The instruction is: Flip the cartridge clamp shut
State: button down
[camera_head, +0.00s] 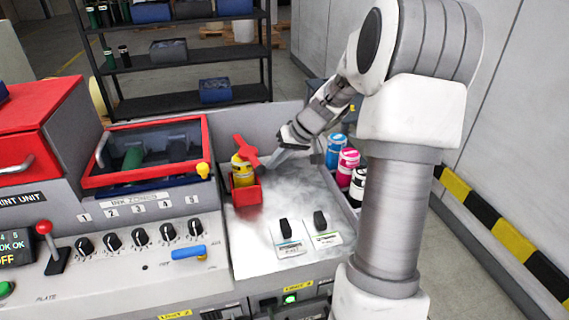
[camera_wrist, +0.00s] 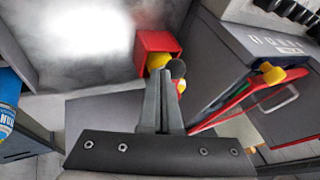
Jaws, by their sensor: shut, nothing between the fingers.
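The red cartridge clamp (camera_head: 243,146) stands tilted up above the yellow cartridge (camera_head: 242,172), which sits in a red holder (camera_head: 246,194) on the grey machine top. My gripper (camera_head: 271,163) is shut and empty, its tips just to the right of the clamp and cartridge. I cannot tell whether they touch. In the wrist view, my shut fingers (camera_wrist: 162,72) point at the red holder (camera_wrist: 152,44) and the yellow cartridge (camera_wrist: 157,62). The fingers hide most of the clamp there.
A red-framed ink cover (camera_head: 150,152) with a yellow knob lies left of the holder. Cyan, magenta (camera_head: 347,167) and black bottles stand in a side tray to the right. Two small black-handled switches (camera_head: 284,228) sit in front. The machine top between is clear.

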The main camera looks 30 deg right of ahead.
jog(key=shift+m+h, duration=0.3)
jog(key=shift+m, duration=0.3)
jog(key=a+b, duration=0.2)
jog(key=a, duration=0.3)
jog(key=shift+s+b, duration=0.15)
jog(key=shift+b, duration=0.2)
jog(key=shift+d, duration=0.1)
